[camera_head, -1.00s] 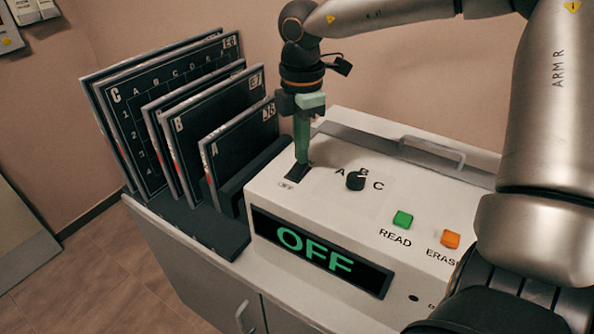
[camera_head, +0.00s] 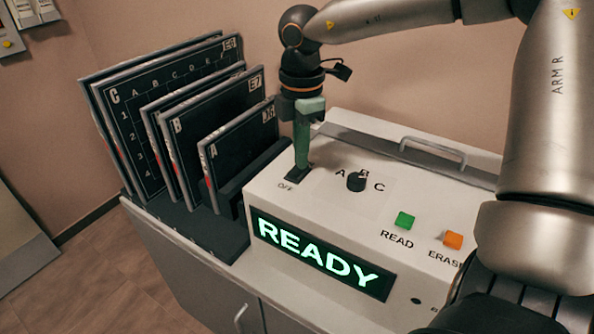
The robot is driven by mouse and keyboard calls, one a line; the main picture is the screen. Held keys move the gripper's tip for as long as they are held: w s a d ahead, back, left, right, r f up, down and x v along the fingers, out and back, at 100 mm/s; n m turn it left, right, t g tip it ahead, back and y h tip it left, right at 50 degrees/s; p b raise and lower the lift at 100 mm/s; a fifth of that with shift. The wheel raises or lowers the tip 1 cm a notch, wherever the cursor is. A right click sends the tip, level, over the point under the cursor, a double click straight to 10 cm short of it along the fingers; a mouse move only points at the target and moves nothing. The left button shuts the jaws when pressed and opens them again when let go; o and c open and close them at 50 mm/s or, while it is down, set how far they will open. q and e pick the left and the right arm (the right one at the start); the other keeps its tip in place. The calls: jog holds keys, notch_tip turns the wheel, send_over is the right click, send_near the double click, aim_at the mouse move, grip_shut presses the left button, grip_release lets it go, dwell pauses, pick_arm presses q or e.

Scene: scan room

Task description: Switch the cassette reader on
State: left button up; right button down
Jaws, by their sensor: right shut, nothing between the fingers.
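The cassette reader (camera_head: 290,205) is a white box on a cabinet. Its front display (camera_head: 320,256) is lit and reads READY in bright green. A dark rocker switch (camera_head: 298,174) sits at the reader's top left, with OFF printed in front of it. My right gripper (camera_head: 302,165) points down with its green fingers shut and empty, its tips at the switch and partly hiding it. The dark knob (camera_head: 356,181) stands among the letters A, B and C. The green READ button (camera_head: 404,220) and orange ERASE button (camera_head: 453,239) are to its right. My left gripper is not in view.
Several dark lettered cassettes (camera_head: 225,150) stand in a dark rack (camera_head: 215,235) left of the reader. A metal handle (camera_head: 433,150) rises from the reader's back. My right arm covers the right side. Wall boxes (camera_head: 32,12) show at the top left.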

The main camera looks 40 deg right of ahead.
jog(key=shift+r+p, duration=1.95)
jog(key=shift+r, duration=1.45)
jog(key=shift+a+f, duration=0.1)
